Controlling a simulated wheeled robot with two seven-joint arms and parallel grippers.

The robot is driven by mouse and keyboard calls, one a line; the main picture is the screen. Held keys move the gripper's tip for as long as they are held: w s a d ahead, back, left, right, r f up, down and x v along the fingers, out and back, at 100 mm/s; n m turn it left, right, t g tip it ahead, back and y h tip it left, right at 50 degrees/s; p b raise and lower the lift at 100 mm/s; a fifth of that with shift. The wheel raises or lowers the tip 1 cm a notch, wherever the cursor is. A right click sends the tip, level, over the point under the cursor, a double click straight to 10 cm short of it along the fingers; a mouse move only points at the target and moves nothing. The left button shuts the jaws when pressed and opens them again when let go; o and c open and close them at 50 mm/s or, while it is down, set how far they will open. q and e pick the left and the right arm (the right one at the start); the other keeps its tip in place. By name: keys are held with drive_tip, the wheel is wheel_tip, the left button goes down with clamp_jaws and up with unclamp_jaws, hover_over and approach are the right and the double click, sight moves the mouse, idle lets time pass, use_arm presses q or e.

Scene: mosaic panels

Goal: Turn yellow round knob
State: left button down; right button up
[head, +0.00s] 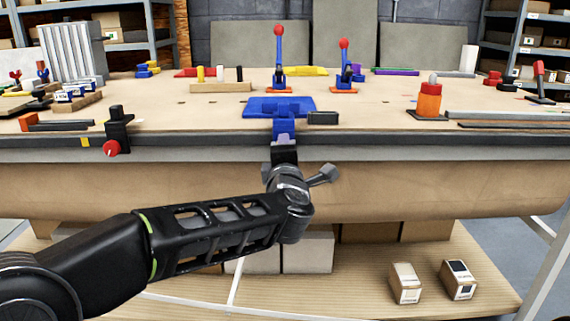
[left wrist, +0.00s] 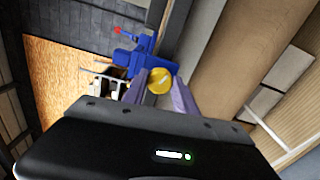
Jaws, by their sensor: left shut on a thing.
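The yellow round knob (left wrist: 160,81) shows in the left wrist view, with its round face toward the camera and a line across it. It sits in front of a blue mount (left wrist: 144,62). My left gripper (left wrist: 157,84) has one finger on each side of the knob and is shut on it. In the head view my left gripper (head: 284,153) is at the table's front edge, just below the blue mount (head: 280,106), and the knob is hidden there. My right gripper is in neither view.
A black bracket with a red knob (head: 111,148) is on the front edge to the left. Two blue levers with red balls (head: 279,31) (head: 344,44) stand behind the mount. An orange and red button post (head: 429,98) stands to the right. Cartons (head: 406,283) lie on the lower shelf.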

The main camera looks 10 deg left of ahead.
use_arm(q)
drive_tip(key=shift+n+b, duration=1.85)
drive_tip(key=shift+n, duration=0.55)
drive_tip(key=c, duration=1)
unclamp_jaws()
drive_tip(key=shift+o, duration=0.2)
drive_tip(key=v, duration=0.8)
drive_tip(key=shift+p, duration=0.45)
